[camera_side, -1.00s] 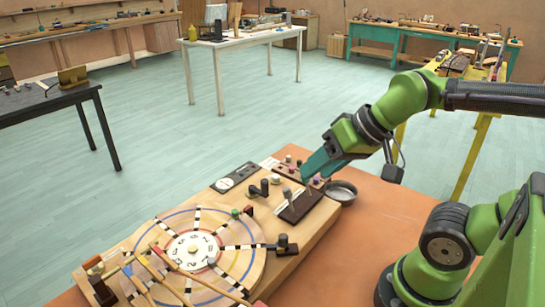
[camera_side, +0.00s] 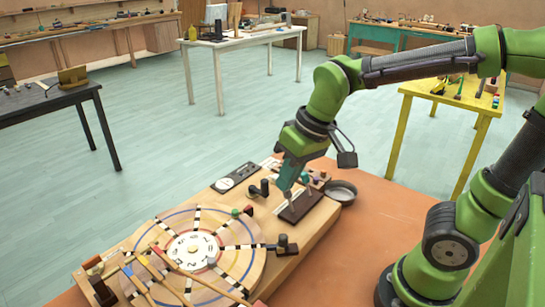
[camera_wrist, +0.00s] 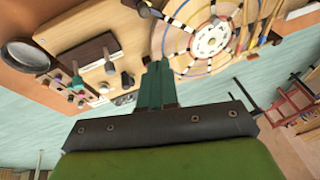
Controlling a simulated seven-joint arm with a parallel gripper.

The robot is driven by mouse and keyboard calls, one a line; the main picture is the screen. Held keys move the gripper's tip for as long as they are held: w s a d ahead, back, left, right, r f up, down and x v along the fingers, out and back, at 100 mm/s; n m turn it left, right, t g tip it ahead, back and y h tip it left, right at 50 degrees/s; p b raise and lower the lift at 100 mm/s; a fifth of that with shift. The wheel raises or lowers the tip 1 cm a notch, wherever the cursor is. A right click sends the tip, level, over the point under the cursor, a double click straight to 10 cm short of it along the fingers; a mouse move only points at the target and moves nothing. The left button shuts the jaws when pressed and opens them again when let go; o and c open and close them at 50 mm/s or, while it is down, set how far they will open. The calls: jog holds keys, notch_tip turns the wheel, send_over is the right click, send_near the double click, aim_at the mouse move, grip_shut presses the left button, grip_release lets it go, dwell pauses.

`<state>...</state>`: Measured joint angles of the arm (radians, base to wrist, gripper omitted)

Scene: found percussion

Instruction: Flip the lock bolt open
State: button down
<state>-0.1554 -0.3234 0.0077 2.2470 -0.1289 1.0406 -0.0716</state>
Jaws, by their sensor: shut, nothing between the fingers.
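My gripper (camera_side: 287,190) is shut and empty, pointing down over the dark brown plate (camera_side: 300,208) on the wooden board. Its teal fingers also show in the wrist view (camera_wrist: 157,84), pressed together. In the side view the fingertips overlap a small grey post at the plate's left side; I cannot tell if they touch it. Two black upright pieces (camera_side: 259,188) stand left of the gripper; one black piece (camera_wrist: 127,80) shows left of the fingers in the wrist view. I cannot tell which small fitting is the lock bolt.
A striped round disc (camera_side: 200,250) with sticks across it fills the board's near end. A black block (camera_side: 285,245) stands at its right. A round metal bowl (camera_side: 341,192) sits at the board's far right. Several small knobs crowd the far end. The orange tabletop (camera_side: 355,250) is clear at right.

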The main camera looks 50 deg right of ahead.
jog(key=w+a+f+n+g+h, duration=0.3)
jog(key=w+a+n+g+h, duration=0.1)
jog(key=w+a+n+g, duration=0.3)
jog(key=shift+w+a+n, duration=0.3)
jog(key=shift+w+n, duration=0.3)
jog(key=shift+w, duration=0.4)
jog(key=x, duration=0.9)
jog(key=shift+d+f, duration=0.15)
jog(key=shift+d, duration=0.1)
jog(key=s, duration=0.1)
jog(key=d, duration=0.1)
jog(key=s, duration=0.1)
jog(key=shift+s+d+f, duration=0.3)
jog(key=shift+s+d, duration=0.4)
jog(key=shift+s, duration=0.1)
